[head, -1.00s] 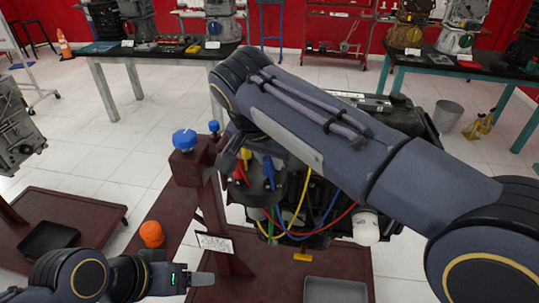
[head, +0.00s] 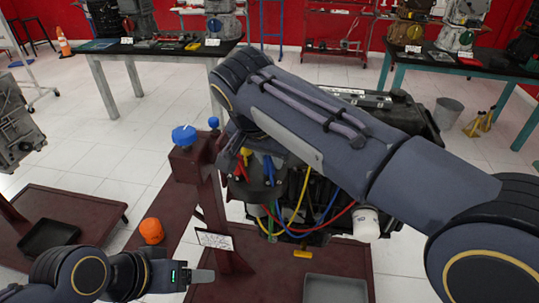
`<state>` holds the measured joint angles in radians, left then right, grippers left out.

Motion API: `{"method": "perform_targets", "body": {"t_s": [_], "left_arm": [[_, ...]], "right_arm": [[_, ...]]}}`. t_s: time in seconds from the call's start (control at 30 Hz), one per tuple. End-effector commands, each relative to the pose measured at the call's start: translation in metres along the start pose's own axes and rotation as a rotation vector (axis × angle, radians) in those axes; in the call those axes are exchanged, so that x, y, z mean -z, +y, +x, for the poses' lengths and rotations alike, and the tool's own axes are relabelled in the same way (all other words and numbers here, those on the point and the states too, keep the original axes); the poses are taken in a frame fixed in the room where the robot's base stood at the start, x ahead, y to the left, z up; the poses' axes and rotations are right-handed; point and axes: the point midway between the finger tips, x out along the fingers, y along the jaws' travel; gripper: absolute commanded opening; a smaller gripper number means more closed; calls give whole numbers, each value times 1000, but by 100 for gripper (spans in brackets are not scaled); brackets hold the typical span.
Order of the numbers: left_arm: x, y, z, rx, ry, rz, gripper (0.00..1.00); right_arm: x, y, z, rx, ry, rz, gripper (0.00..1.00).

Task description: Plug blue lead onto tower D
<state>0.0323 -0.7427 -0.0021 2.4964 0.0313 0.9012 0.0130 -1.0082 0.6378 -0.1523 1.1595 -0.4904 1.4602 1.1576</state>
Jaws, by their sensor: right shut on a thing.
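The engine's dark round cap (head: 258,191) sits below my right wrist, with coloured leads around it. The blue lead's boot (head: 269,167) is at the cap's upper right, close to my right gripper (head: 232,160). That gripper points down and is shut on the blue lead, though its fingertips are mostly hidden. A yellow boot (head: 246,156) and a red boot (head: 240,173) are just left of the blue one. I cannot read tower letters or tell whether the blue boot touches a tower. My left gripper (head: 202,277) is low at left, apart from the engine, seen edge-on.
A dark red stand (head: 205,190) with a blue knob (head: 184,135) is left of the cap. An orange object (head: 151,231) lies on the stand's base. A white cylinder (head: 366,224) and a grey tray (head: 336,290) are at right. Loose leads hang below the cap.

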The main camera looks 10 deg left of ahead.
Motion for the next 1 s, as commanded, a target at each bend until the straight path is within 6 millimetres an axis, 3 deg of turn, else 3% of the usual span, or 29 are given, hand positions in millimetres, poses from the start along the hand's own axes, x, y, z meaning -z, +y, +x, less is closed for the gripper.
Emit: {"method": "perform_targets", "body": {"t_s": [1.0], "left_arm": [[-1, -1, 2, 0, 0, 0, 70]], "right_arm": [[-3, 0, 7, 0, 0, 0, 0]]}}
